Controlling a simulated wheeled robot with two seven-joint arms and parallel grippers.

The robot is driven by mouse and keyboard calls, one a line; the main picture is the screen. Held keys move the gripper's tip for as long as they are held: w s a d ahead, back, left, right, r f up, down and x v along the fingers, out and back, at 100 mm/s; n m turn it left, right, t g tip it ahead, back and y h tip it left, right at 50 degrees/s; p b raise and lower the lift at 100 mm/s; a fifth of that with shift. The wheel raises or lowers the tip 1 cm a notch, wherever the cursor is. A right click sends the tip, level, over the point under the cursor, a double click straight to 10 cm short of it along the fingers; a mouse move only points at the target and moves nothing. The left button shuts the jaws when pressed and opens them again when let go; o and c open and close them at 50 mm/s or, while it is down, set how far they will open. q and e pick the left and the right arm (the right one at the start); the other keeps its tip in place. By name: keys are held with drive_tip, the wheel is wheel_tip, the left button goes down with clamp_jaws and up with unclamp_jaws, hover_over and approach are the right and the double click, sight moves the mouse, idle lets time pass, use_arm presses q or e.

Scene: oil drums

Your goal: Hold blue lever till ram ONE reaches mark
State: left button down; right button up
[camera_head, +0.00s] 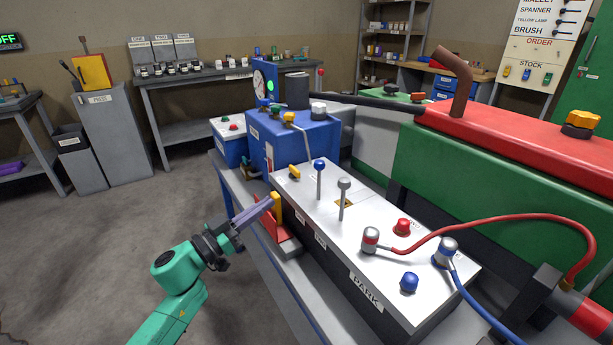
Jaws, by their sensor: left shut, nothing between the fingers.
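A blue-knobbed lever (320,176) stands upright on the white-topped control box (365,252). A grey-knobbed lever (343,198) stands just to its right. My left gripper (268,201) is shut, at the left side of the box near a small yellow upright piece (277,208) on a red part; I cannot tell if it touches that piece. It is apart from the blue lever, left of it and lower. My right gripper is not in view. Neither ram ONE nor its mark can be made out for certain.
A blue unit (291,143) with a round dial (260,88) stands behind the box. Red and blue hoses connect at the box's right end. A large green and red machine (500,170) fills the right side.

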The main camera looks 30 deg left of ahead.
use_arm(q)
drive_tip(key=p, duration=0.1)
approach(319, 182)
drive_tip(key=w+d+r, duration=0.2)
drive_tip(key=w+r, duration=0.3)
drive_tip(key=r, duration=0.1)
drive_tip(key=shift+w+a+f, duration=0.1)
drive_tip(key=shift+w+a, duration=0.15)
